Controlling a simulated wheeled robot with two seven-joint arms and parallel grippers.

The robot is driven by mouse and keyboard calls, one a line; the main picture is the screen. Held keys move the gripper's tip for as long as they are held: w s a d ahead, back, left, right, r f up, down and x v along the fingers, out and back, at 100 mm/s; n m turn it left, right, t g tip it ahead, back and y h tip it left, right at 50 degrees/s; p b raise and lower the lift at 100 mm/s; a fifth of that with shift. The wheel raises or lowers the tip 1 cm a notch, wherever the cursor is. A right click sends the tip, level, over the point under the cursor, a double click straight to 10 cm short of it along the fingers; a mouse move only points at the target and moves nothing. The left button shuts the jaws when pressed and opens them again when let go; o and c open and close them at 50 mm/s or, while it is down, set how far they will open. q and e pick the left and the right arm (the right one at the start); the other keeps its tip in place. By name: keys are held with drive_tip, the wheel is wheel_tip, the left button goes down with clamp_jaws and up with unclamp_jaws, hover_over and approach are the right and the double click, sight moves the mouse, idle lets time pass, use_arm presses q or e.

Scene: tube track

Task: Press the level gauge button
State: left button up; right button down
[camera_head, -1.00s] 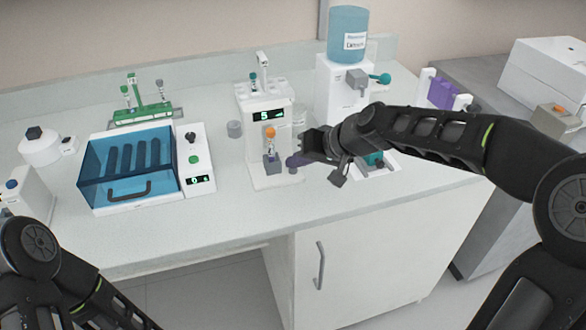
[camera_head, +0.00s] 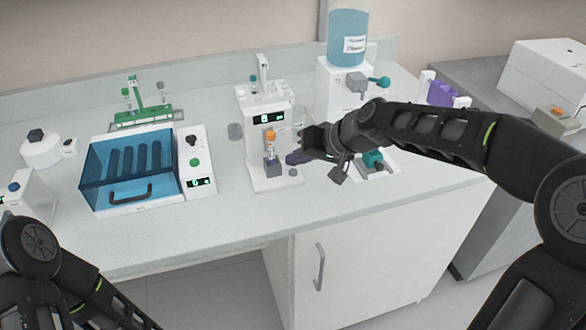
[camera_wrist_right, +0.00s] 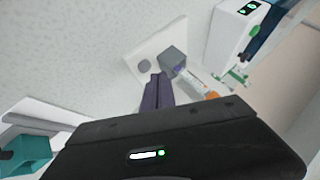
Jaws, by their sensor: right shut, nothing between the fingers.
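The level gauge appears to be the white device (camera_head: 278,148) with a green-lit display (camera_head: 271,118) in the middle of the bench. A tube with an orange cap (camera_head: 270,134) stands in a grey-purple block (camera_head: 273,167) on its base. A small round grey button (camera_head: 293,172) sits on the base beside the block; the right wrist view also shows this button (camera_wrist_right: 144,66) and the block (camera_wrist_right: 173,59). My right gripper (camera_head: 291,158) has its purple fingers shut and empty, tips close by the button (camera_wrist_right: 158,76). I cannot tell whether they touch it. My left gripper is out of view.
A blue-lidded box with a control panel (camera_head: 198,160) and a green tube rack (camera_head: 140,115) stand left. A dispenser with a blue tank (camera_head: 347,38) stands behind my right arm. A teal part (camera_head: 373,158) lies under that arm. The front bench strip is clear.

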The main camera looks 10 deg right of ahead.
sight(297, 175)
drive_tip(key=shift+r, duration=0.1)
drive_tip(key=shift+r+p, duration=1.7)
drive_tip(key=shift+r, duration=0.7)
